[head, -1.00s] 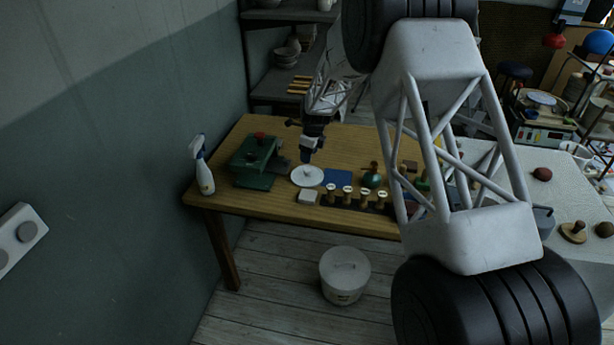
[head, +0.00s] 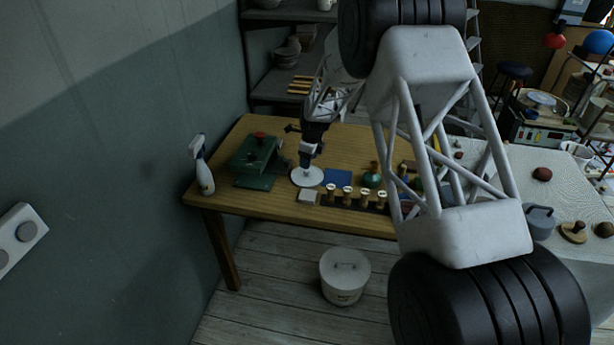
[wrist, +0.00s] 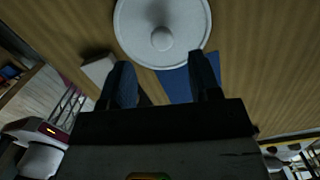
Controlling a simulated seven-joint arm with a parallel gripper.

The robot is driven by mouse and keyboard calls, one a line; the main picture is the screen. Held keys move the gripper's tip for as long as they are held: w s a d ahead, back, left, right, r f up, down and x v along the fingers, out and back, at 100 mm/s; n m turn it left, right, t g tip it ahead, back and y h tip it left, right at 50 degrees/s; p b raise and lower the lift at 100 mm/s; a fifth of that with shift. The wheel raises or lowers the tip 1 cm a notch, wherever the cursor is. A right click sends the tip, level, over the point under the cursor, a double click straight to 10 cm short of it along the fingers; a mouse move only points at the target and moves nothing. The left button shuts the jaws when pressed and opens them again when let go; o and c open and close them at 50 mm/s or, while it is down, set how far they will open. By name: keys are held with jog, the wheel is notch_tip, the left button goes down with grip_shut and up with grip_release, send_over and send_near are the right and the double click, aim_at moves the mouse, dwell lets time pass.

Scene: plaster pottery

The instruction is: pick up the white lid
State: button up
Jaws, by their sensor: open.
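The white lid (head: 307,177) is a round disc lying flat on the wooden table. In the wrist view the lid (wrist: 135,32) shows at the top with its round knob (wrist: 162,39) near the middle. My gripper (head: 307,166) is over the lid in the head view and hides part of it, including the knob. In the wrist view my gripper (wrist: 165,78) is open, with its two dark blue fingers apart and nothing between them. The fingertips reach toward the lid's near edge, with the knob beyond them. I cannot tell the exact height above it.
A blue mat (head: 338,176) and a pale block (head: 307,197) lie close to the lid. A row of several wooden stamps (head: 350,193) stands along the front edge. A green press (head: 254,160) and a spray bottle (head: 203,170) stand left. A lidded bucket (head: 345,275) is on the floor.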

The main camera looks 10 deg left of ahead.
jog(key=shift+f, duration=0.1)
jog(key=shift+w+a+f, duration=0.1)
jog(key=shift+a+f, duration=0.05)
jog(key=shift+f, duration=1.1)
jog(key=shift+w+a+f, duration=0.1)
jog(key=shift+f, duration=1.15)
jog(key=c, duration=1)
jog(key=shift+r, duration=0.1)
notch_tip(320, 180, up, 10)
